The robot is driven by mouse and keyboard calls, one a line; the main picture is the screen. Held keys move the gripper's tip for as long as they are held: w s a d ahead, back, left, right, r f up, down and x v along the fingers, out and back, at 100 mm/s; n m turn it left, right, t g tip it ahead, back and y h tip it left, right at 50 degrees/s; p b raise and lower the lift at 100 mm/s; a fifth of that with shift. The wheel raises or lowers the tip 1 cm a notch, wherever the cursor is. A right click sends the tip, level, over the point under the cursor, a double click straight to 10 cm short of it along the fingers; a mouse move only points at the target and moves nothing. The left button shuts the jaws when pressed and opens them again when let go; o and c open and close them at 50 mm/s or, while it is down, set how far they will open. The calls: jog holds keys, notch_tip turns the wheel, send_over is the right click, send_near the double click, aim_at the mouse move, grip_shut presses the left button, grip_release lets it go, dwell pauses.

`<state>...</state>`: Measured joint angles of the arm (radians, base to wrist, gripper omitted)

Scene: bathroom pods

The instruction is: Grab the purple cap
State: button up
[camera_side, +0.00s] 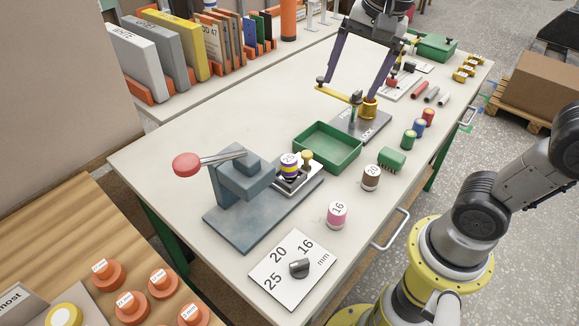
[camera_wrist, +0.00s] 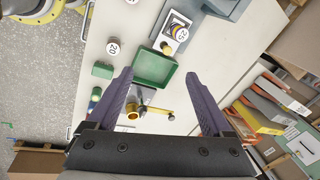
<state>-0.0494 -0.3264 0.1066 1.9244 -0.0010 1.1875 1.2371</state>
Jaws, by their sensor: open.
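The only purple-sided round piece I see is a cap-like piece (camera_side: 289,168) with purple and pale bands and a white top marked 25. It sits upright on the plate of the blue-grey press (camera_side: 232,202). In the wrist view the piece (camera_wrist: 178,31) is near the top, beyond the green tray. My gripper (camera_side: 341,90) is open and empty, with long purple-grey fingers pointing down above the far part of the bench. It is apart from the piece, on the far side of the green tray.
The green tray (camera_side: 328,149) is empty. A brass cup (camera_side: 369,107) and yellow lever (camera_side: 340,93) stand close below my gripper. The press's red-knobbed handle (camera_side: 187,165) sticks out left.

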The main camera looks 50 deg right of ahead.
jog(key=w+a+f+m+g, duration=0.2)
jog(key=w+f+m, duration=0.15)
jog(key=w, duration=0.55)
jog(key=g, duration=0.2)
send_near(289, 158)
jog(key=shift+n, duration=0.45)
jog(key=f, duration=0.7)
jog(key=s+f, duration=0.1)
jog(key=f, duration=0.3)
jog(key=shift+s+a, duration=0.1)
jog(key=shift+a, duration=0.05)
jog(key=shift+r, duration=0.1)
grip_shut()
